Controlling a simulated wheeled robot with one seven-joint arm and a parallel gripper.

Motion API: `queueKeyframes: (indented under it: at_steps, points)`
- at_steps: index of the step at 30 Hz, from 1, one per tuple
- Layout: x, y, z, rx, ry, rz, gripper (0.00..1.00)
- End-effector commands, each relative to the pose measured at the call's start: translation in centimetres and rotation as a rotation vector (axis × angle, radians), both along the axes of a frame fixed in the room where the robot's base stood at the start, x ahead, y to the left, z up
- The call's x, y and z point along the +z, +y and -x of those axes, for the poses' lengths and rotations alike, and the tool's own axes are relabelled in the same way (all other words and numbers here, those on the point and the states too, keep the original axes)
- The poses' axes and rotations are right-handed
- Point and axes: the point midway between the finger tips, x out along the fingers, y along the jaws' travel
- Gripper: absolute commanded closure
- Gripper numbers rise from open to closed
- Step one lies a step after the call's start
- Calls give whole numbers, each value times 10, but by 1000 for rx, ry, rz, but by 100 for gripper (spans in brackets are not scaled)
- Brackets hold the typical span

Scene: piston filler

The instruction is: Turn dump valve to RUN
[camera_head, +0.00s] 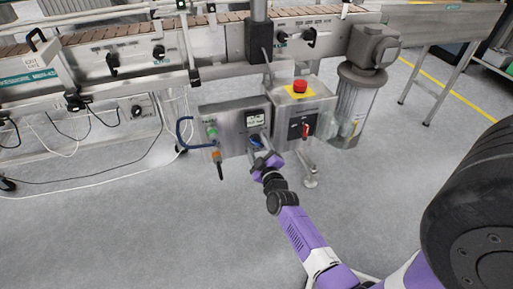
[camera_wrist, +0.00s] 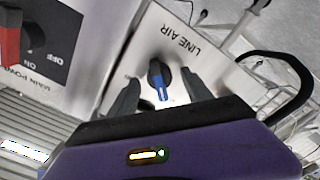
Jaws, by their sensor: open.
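A black rotary knob with a blue pointer bar (camera_wrist: 159,80) sits on a pale metal panel beside the words LINE AIR, which appear upside down in the wrist view. No RUN mark is readable, and no dump valve label shows. My gripper (camera_wrist: 160,88) is open, with one dark finger on each side of the knob.
A red MAIN POWER switch (camera_wrist: 10,38) is at the left in the wrist view. In the head view a red emergency button (camera_head: 300,86) tops the neighbouring box. A blue hose (camera_head: 181,133) loops at the left. A conveyor (camera_head: 130,60) runs behind. The floor in front is clear.

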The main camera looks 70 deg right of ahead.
Motion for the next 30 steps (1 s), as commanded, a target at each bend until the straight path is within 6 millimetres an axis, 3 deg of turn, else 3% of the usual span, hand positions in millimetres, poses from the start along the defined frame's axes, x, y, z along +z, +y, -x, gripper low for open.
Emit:
queueKeyframes:
  at_steps: [12, 14, 21, 30]
  points:
    - [0, -9, -8, 1, 0, -1, 42]
    - [0, -9, -8, 1, 0, -1, 50]
    - [0, -9, -7, 1, 0, -1, 97]
    - [0, -9, -7, 1, -19, -17, 100]
